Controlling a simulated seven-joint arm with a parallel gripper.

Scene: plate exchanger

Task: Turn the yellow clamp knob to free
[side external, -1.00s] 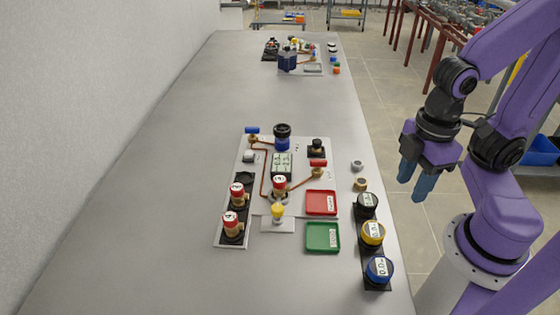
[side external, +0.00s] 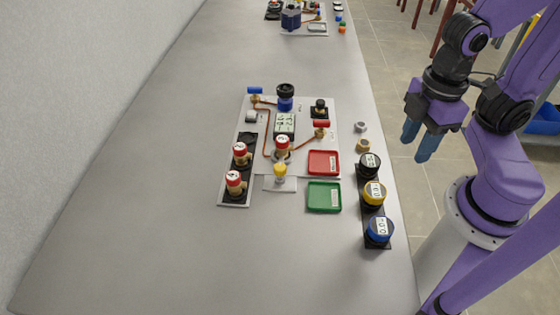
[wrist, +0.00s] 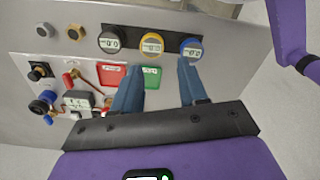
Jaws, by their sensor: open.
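The yellow clamp knob (side external: 280,170) stands on a small white plate at the front of the panel (side external: 262,112) in the side view. It is just in front of a red-capped fitting (side external: 283,147). My gripper (side external: 416,146) is open and empty, off the right side of the bench and well apart from the knob. Its two blue fingers point down. In the wrist view, my gripper (wrist: 158,66) shows spread fingers with nothing between them. I cannot make out the yellow knob there; the fingers and gripper body cover part of the panel.
Black, yellow and blue dial gauges (side external: 374,193) line the bench's right edge. A red tray (side external: 323,162) and a green tray (side external: 323,197) lie right of the knob. Two red-capped parts (side external: 236,182) stand in a black rack to its left. The bench's left side is clear.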

